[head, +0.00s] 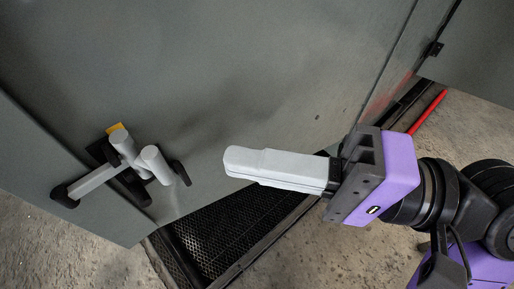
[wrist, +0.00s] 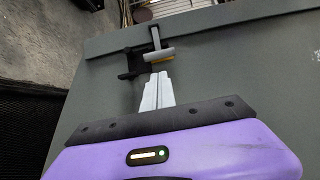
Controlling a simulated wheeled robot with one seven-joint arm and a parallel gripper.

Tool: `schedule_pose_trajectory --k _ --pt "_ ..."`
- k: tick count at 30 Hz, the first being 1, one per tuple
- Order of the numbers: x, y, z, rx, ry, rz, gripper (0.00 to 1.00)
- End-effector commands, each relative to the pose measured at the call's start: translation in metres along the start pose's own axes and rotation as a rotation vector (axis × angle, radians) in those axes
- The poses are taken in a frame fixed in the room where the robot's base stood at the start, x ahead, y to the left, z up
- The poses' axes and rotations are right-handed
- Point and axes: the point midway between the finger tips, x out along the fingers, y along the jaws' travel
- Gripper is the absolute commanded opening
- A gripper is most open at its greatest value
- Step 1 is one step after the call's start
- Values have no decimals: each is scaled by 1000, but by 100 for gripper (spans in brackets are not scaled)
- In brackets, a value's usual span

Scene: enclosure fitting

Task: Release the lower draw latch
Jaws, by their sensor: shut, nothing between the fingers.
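One draw latch (head: 122,142) shows low on the grey enclosure, near the door's seam on the left in the head view. It has light grey bars, black mounts and ends, and a yellow patch behind its top. In the wrist view the latch (wrist: 155,54) lies just beyond the fingertips. My gripper (head: 228,161) is shut and empty, its pale fingers pointing left toward the latch, with a clear gap between them in the head view. The fingers also show in the wrist view (wrist: 159,76). The far side of the latch is hidden.
The grey door panel (head: 250,70) fills the back. A black mesh panel (head: 225,235) lies below its lower edge, with concrete floor (head: 90,255) around. A red bar (head: 428,111) lies at the right. Open space surrounds the fingers in front of the door.

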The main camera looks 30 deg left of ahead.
Motion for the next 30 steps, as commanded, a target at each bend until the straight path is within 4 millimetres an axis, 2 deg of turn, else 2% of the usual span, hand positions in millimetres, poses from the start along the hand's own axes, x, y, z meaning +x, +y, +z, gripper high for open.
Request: schedule_pose_trajectory --k 6,12,18,30 --pt "40 -2 1 2 -4 -1 0" --pt "63 -2 0 0 -1 -1 0" --pt "71 0 0 0 0 -1 0" --pt "70 -1 -2 0 10 -1 0"
